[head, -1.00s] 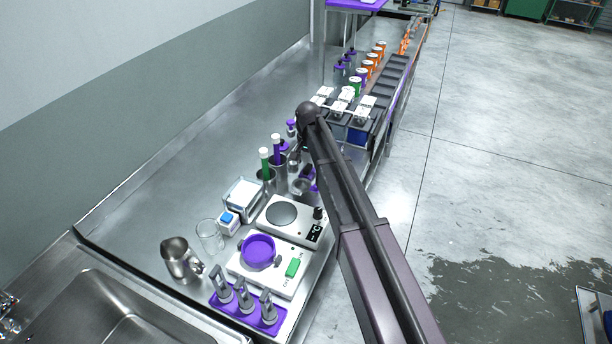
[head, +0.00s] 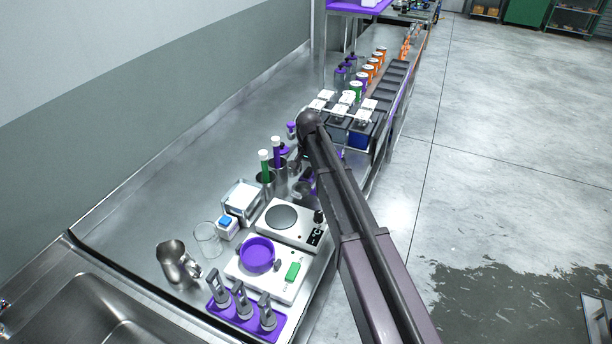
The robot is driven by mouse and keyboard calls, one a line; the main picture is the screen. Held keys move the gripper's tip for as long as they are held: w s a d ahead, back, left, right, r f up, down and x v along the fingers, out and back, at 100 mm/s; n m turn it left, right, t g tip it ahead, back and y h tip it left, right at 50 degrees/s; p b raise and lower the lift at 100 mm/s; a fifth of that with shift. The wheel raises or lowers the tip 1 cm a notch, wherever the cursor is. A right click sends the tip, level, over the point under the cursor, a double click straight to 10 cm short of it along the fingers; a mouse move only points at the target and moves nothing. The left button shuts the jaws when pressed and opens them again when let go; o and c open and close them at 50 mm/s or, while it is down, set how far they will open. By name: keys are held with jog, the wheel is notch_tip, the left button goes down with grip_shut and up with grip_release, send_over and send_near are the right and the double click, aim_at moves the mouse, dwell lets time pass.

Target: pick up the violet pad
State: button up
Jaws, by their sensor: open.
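My gripper (head: 301,178) hangs below the bend of my arm, over the right edge of the bench, and is open. The arm and nearby vessels hide much of it, and I see nothing held in it. Small violet patches show beside it, too covered to tell which is a pad. A flat violet base (head: 245,322) with several grey clamp-like pieces on it lies at the front of the bench, well apart from my gripper. A round violet dish (head: 258,254) sits on a white device.
Steel cups with green and violet tubes (head: 265,167) stand left of my gripper. A glass beaker (head: 207,238), a steel jug (head: 176,262), a white hotplate (head: 291,222) and a sink (head: 75,315) are nearer. White-topped dark tanks (head: 361,130) stand behind. The bench's left middle is clear.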

aim_at(308, 169)
grip_shut()
jog(key=shift+r, duration=0.15)
notch_tip(308, 169, up, 10)
jog(key=p, duration=1)
dwell(0.7)
jog(key=c, duration=0.7)
grip_release()
grip_shut()
